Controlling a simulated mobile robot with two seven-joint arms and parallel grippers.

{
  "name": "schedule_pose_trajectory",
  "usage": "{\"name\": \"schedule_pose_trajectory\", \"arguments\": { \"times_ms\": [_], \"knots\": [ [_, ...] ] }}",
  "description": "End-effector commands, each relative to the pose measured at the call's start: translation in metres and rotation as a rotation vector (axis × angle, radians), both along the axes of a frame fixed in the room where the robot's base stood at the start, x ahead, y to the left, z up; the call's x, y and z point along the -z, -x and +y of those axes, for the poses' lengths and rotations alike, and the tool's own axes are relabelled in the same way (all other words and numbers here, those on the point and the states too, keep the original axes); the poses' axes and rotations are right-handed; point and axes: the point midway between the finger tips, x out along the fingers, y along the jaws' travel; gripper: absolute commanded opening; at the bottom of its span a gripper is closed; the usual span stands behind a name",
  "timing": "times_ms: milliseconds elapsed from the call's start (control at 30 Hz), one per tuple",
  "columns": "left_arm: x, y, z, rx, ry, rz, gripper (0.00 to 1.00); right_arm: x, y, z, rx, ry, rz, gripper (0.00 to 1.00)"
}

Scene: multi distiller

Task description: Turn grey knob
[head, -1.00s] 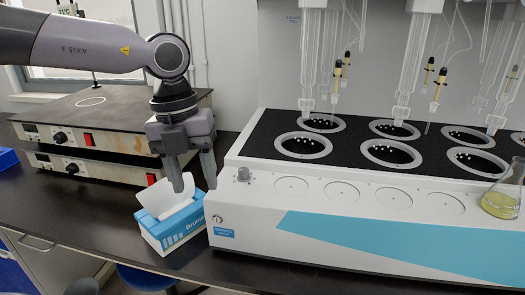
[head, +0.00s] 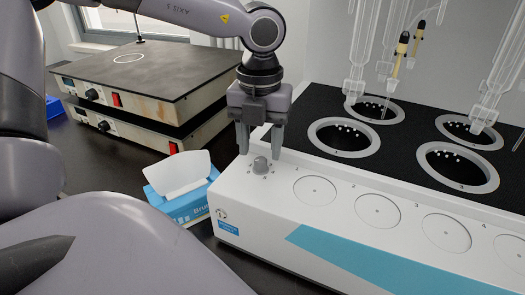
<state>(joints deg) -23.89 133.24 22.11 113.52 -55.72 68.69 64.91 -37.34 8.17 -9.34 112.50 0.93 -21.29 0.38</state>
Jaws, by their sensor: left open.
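The grey knob (head: 261,166) is a small round knob on the white top of the distiller (head: 300,210), near its left corner, with small marks around it. My left gripper (head: 260,153) points down at the knob with its jaws open. One finger is at the knob's left and the other at its right, with a gap visible on each side. I cannot tell whether the fingertips reach down to the knob's full height. My right gripper is not in view.
A blue tissue box (head: 185,207) stands close to the distiller's left side. Two stacked hot plates (head: 150,75) are behind it. The distiller's ringed wells (head: 344,137) and hanging glassware (head: 365,50) are right of the gripper.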

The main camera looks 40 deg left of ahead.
Motion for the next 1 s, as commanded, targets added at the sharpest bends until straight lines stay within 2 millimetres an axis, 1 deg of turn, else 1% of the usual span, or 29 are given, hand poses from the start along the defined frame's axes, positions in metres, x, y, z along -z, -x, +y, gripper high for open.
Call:
{"name": "schedule_pose_trajectory", "arguments": {
  "times_ms": [33,100,200,300,500,533,567,600,667,700,1000],
  "knots": [
    [0.008,0.001,0.0,-0.001,0.002,0.003,0.5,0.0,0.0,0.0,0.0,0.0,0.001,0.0],
    [0.016,0.0,0.0,0.0,0.002,0.003,0.5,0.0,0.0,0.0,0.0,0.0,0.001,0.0],
    [0.023,0.0,0.0,0.0,0.002,0.001,0.5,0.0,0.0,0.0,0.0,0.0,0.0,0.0],
    [0.026,0.0,0.0,-0.001,0.002,-0.001,0.5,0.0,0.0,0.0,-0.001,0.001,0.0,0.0],
    [0.027,0.0,0.0,-0.001,0.002,-0.001,0.5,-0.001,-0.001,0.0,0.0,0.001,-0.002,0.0],
    [0.026,0.0,0.0,-0.001,0.002,-0.001,0.44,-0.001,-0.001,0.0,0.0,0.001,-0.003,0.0],
    [0.026,0.0,0.0,-0.001,0.002,-0.001,0.34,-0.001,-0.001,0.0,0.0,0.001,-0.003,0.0],
    [0.026,0.0,0.0,-0.001,0.002,-0.001,0.21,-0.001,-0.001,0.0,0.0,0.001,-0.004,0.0],
    [0.026,0.0,0.0,-0.001,0.002,-0.001,0.02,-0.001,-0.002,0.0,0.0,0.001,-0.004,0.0],
    [0.026,0.0,0.0,-0.001,0.002,-0.001,0.0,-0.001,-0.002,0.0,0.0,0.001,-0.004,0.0],
    [0.027,0.0,0.0,0.025,0.001,-0.002,0.0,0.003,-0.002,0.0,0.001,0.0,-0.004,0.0]
  ]
}}
